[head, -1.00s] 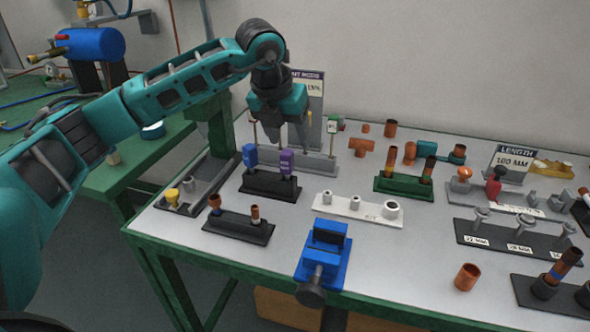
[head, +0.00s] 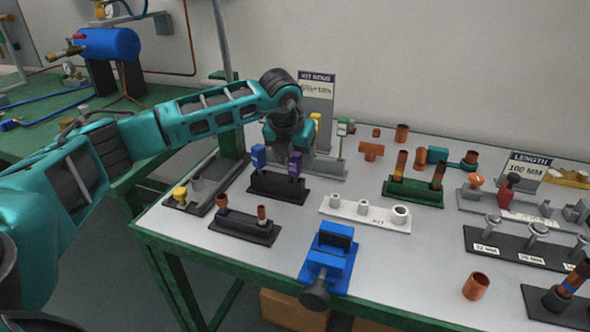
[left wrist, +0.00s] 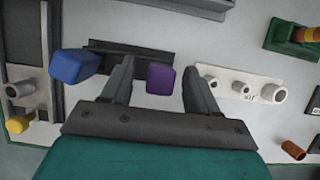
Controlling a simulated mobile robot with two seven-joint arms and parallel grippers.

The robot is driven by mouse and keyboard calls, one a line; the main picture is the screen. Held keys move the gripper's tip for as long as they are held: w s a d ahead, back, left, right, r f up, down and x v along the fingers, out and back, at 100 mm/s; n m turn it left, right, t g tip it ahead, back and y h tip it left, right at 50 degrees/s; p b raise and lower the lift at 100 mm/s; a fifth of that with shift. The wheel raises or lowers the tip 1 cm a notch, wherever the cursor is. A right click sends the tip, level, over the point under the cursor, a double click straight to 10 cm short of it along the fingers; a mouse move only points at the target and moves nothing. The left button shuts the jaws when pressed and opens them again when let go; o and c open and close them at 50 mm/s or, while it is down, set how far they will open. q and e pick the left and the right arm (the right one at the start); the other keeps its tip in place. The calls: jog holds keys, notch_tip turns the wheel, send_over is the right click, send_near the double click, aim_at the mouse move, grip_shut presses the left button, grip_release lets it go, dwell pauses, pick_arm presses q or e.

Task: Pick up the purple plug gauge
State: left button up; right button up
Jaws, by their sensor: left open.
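The purple plug gauge (head: 296,163) stands upright in a black holder (head: 278,187) beside a blue plug gauge (head: 259,156). My left gripper (head: 290,150) hangs from above, right at the purple gauge. In the left wrist view, the purple gauge top (left wrist: 160,79) lies between the two open fingers of my left gripper (left wrist: 158,85), nearer the left finger. The blue gauge (left wrist: 74,66) is outside the left finger. No contact with the purple gauge is visible. My right gripper is not in view.
A white holder with grey fittings (head: 363,210) stands to the right. A blue vise (head: 327,262) is at the table's front edge. A black holder with copper pieces (head: 243,227) is in front. A sign (head: 317,95) stands behind the gripper.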

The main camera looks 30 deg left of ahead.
pick_arm(q)
jog(key=x, duration=0.2)
jog(key=shift+w+f, duration=0.1)
jog(key=shift+f, duration=0.15)
jog(key=c, duration=0.9)
